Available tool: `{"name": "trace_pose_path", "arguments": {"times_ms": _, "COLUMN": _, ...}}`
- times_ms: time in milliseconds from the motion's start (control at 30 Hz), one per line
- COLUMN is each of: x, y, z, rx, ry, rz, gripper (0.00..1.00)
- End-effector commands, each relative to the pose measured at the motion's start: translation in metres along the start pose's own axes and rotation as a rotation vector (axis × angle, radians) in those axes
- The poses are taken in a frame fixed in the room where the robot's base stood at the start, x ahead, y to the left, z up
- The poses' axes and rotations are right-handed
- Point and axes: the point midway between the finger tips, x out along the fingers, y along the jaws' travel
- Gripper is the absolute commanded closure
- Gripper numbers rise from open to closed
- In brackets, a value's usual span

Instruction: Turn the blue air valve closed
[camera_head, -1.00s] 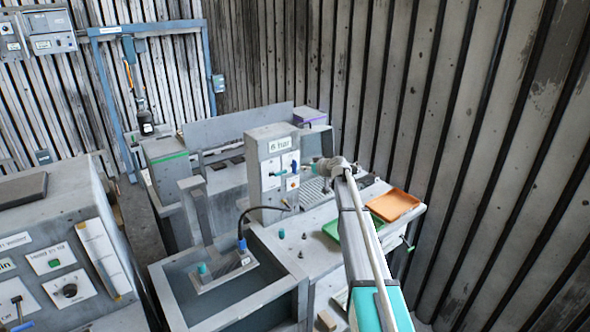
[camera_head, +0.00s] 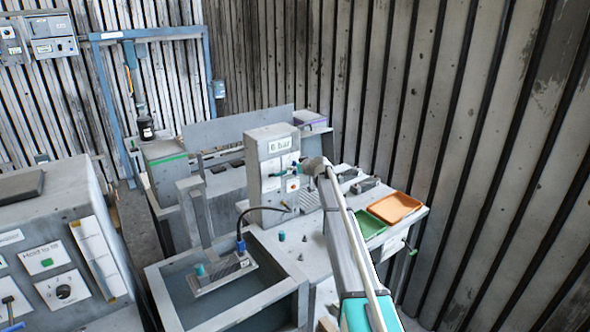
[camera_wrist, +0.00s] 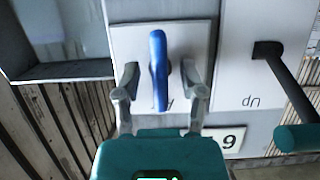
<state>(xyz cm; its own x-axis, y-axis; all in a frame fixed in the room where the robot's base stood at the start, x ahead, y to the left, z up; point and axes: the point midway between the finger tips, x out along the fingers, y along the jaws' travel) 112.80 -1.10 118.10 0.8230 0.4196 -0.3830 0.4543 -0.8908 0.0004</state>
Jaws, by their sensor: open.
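The blue valve handle (camera_wrist: 158,70) stands out from a pale plate on the grey panel and runs up and down in the wrist view. My gripper (camera_wrist: 160,72) is open, with one finger on each side of the handle. Small gaps show between the fingers and the handle, and I see no clear contact. In the head view, my gripper (camera_head: 302,166) is at the front of the grey box marked "6 bar" (camera_head: 265,195). There the gripper and wrist partly cover the valve area.
A black lever with a teal grip (camera_wrist: 298,138) juts out right of the valve, beside an upside-down "up" label. A tank (camera_head: 165,290) stands at front left.

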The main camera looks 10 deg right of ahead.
Motion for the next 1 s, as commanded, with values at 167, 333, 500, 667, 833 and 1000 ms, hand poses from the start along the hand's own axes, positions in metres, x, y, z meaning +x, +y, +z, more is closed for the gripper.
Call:
{"name": "trace_pose_path", "arguments": {"times_ms": 167, "x": -0.0002, "y": -0.0002, "z": -0.0001, "rx": 0.0, "ry": 0.0, "rz": 0.0, "gripper": 0.51}}
{"name": "trace_pose_path", "arguments": {"times_ms": 333, "x": -0.0003, "y": -0.0002, "z": -0.0001, "rx": 0.0, "ry": 0.0, "rz": 0.0, "gripper": 0.82}}
{"name": "trace_pose_path", "arguments": {"times_ms": 500, "x": -0.0003, "y": -0.0002, "z": -0.0001, "rx": 0.0, "ry": 0.0, "rz": 0.0, "gripper": 1.0}}
{"name": "trace_pose_path", "arguments": {"times_ms": 667, "x": -0.0002, "y": -0.0003, "z": -0.0001, "rx": 0.0, "ry": 0.0, "rz": -0.001, "gripper": 1.0}}
{"name": "trace_pose_path", "arguments": {"times_ms": 833, "x": 0.0, "y": -0.0001, "z": 0.0, "rx": 0.012, "ry": 0.0, "rz": -0.006, "gripper": 1.0}}
{"name": "trace_pose_path", "arguments": {"times_ms": 1000, "x": 0.0003, "y": 0.0002, "z": 0.0005, "rx": 0.054, "ry": 0.001, "rz": -0.024, "gripper": 1.0}}
